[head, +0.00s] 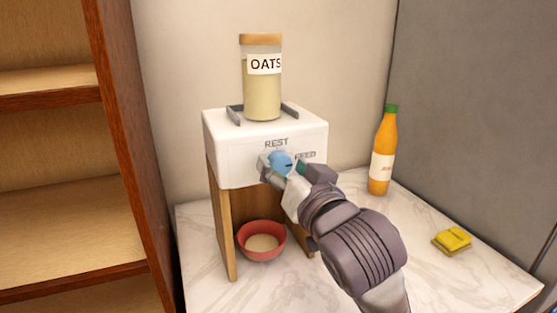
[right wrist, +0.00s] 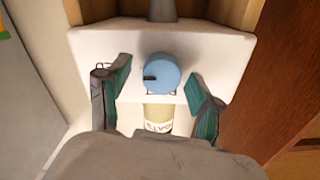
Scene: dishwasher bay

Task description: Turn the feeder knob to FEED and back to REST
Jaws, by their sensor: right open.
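The blue feeder knob (head: 279,160) sits on the front of the white feeder box (head: 226,150). REST is printed above it and FEED to its right. Its dark mark points right, toward FEED. My right gripper (head: 296,172) is at the box front, open, with a finger on each side of the knob. The right wrist view, upside down, shows the knob (right wrist: 161,73) between the fingers (right wrist: 160,100) with a gap on both sides. An OATS jar (head: 262,100) stands on the box. A red bowl (head: 247,254) with beige contents is below. My left gripper is not in view.
A wooden shelf unit (head: 120,130) stands close on the left. An orange bottle (head: 380,160) with a green cap and a yellow sponge (head: 452,240) are on the marble counter (head: 420,205) at right. Wooden side panels (head: 223,225) support the box.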

